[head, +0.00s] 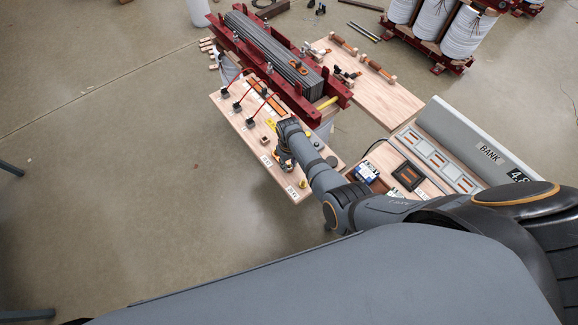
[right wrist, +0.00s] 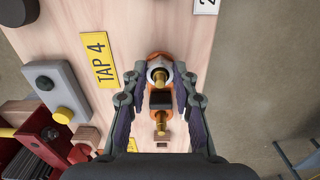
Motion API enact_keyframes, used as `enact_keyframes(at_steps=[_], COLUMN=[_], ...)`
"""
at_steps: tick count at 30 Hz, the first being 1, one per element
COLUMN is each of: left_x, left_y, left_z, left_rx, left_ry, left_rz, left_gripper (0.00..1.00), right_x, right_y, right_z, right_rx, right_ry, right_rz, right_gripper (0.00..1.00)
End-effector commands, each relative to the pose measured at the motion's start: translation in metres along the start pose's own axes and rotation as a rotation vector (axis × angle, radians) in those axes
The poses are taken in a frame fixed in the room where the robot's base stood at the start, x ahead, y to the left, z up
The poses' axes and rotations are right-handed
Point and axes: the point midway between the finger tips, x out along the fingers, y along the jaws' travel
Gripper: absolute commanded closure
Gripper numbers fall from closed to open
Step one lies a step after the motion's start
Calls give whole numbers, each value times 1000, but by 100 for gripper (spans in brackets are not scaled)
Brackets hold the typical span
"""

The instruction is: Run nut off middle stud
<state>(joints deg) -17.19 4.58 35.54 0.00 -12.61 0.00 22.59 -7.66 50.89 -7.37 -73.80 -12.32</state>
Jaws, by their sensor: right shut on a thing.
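A pale wooden terminal board (head: 235,120) carries a row of studs and labels. My right gripper (head: 284,160) reaches down to its near half. In the right wrist view my right gripper (right wrist: 163,78) is shut around a brass stud and nut (right wrist: 161,77) with a pale ring and an orange part (right wrist: 158,58) around it. The fingers hide part of it, and the nut's exact seat on the stud is hard to tell. A black block (right wrist: 160,99) and a second brass piece (right wrist: 160,119) lie nearer the wrist. My left gripper is out of view.
A yellow TAP 4 label (right wrist: 104,61) lies left of the fingers, with a grey plate bearing a black knob (right wrist: 44,83) beyond. A red-framed core (head: 268,50) stands behind the board. A grey BANK panel (head: 470,140) is at right. Floor left of the board is clear.

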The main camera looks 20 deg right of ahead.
Motion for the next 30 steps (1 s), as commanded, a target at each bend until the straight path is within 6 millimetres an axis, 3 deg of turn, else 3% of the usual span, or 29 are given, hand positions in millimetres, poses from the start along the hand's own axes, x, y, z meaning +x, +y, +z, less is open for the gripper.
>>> enact_keyframes(at_steps=[5,14,23,30], left_x=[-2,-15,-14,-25], left_y=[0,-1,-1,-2], left_z=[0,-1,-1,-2], left_rx=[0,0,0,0], left_ry=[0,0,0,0], left_rz=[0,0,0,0], left_gripper=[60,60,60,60], right_x=[-1,-1,0,-1], right_y=[0,0,0,0], right_z=[0,0,0,0], right_rx=[-28,-382,-411,-742], right_ry=[-1,-1,-1,-1], right_rz=[0,0,0,0], right_gripper=[100,100,100,100])
